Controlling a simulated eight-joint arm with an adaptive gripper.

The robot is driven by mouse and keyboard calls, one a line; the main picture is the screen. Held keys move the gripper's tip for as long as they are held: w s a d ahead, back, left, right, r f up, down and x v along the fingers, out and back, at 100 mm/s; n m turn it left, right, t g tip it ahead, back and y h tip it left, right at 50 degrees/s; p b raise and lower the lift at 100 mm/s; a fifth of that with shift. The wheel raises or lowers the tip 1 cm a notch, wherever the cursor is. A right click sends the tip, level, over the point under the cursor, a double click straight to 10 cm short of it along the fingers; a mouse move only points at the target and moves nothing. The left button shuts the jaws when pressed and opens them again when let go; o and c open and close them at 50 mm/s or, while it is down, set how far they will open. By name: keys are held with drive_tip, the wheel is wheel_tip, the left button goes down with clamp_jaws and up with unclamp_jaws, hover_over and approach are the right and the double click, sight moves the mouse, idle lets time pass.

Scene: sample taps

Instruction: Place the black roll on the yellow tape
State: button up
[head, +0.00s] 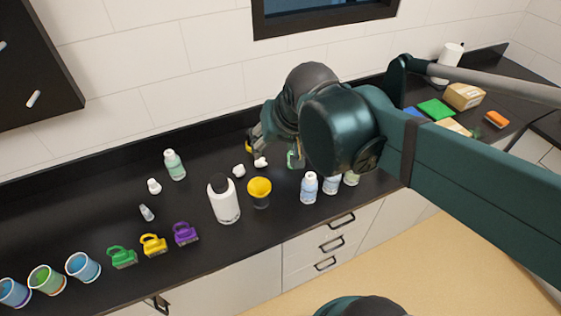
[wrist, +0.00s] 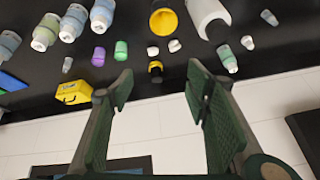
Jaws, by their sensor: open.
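A small yellow-and-black thing (wrist: 155,70) lies on the black counter toward the wall in the wrist view. A bit of yellow (head: 248,147) shows beside my gripper in the head view. I cannot tell whether it is the yellow tape, the black roll or both together. My gripper (wrist: 158,86) is open and empty, its fingertips wide apart, with the yellow-and-black thing just beyond the gap between them. In the head view my gripper (head: 257,142) hangs over the back of the counter, partly hidden by my arm. No other clear black roll shows.
Two small white pieces (wrist: 162,48) lie close by. The wall is close behind.

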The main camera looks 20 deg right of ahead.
drive_tip(key=shift+s+a+f+n+t, duration=0.15)
drive_tip(key=shift+s+f+n, duration=0.25)
drive_tip(key=shift+s, duration=0.45)
drive_tip(key=shift+s+f+n+t, duration=0.25)
drive_tip(key=shift+s+n, duration=0.3)
drive_tip(key=shift+s, duration=0.35)
drive_tip(key=shift+s+a+f+n+t, duration=0.1)
drive_tip(key=shift+s+f+n, duration=0.35)
drive_tip(key=shift+s, duration=0.4)
